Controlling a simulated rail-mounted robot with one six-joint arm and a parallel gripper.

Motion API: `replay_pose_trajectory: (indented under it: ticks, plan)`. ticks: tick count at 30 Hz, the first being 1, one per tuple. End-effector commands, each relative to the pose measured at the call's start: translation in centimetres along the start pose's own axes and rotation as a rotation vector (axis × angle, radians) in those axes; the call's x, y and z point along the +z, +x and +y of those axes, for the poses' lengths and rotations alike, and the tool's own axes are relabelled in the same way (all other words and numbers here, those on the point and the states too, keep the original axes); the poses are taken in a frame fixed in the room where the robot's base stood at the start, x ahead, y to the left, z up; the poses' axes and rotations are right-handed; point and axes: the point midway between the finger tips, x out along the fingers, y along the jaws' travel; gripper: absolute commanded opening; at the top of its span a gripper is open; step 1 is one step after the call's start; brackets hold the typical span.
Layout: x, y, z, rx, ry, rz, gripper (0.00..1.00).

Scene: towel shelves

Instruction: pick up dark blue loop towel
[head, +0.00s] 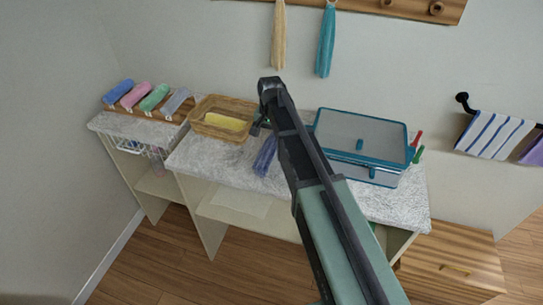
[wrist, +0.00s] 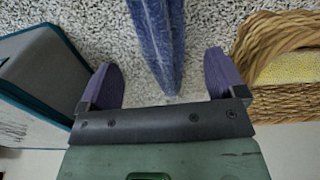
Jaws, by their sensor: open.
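The dark blue towel (head: 264,156) lies on the speckled grey counter, between the wicker basket and the teal-edged case, partly hidden by my arm in the head view. In the wrist view the towel (wrist: 160,38) is a long blue strip running from the top edge down to between my fingers. My gripper (wrist: 162,75) is open, with one purple finger on each side of the towel's near end. I cannot tell whether the fingers are level with it or above it. In the head view my gripper (head: 260,125) is small and mostly hidden by the arm.
The wicker basket (wrist: 270,95) with a yellow towel (head: 222,121) stands close beside one finger. The teal-edged case (wrist: 45,75) stands on the other side. Rolled towels (head: 154,97) lie on a rack at the left. Hanging towels (head: 326,42) are on the wall behind.

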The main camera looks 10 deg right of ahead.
Motion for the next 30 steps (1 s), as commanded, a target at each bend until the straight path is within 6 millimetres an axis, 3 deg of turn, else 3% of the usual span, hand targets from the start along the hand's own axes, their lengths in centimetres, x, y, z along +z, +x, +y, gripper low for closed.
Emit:
replay_pose_trajectory:
  ticks: [1, 6, 14, 21, 30]
  plan:
    - [0.0, 1.2, 0.0, 0.0, 0.0, 0.0, 0.89]
    - [0.0, 1.4, 0.0, 0.0, -0.001, 0.0, 0.89]
    - [-0.1, 6.2, -0.3, 0.0, -0.001, 0.0, 0.89]
    - [-0.1, 5.8, -0.3, 0.0, -0.001, 0.0, 0.89]
    - [-0.1, 5.8, -0.3, 0.0, -0.001, 0.0, 0.45]
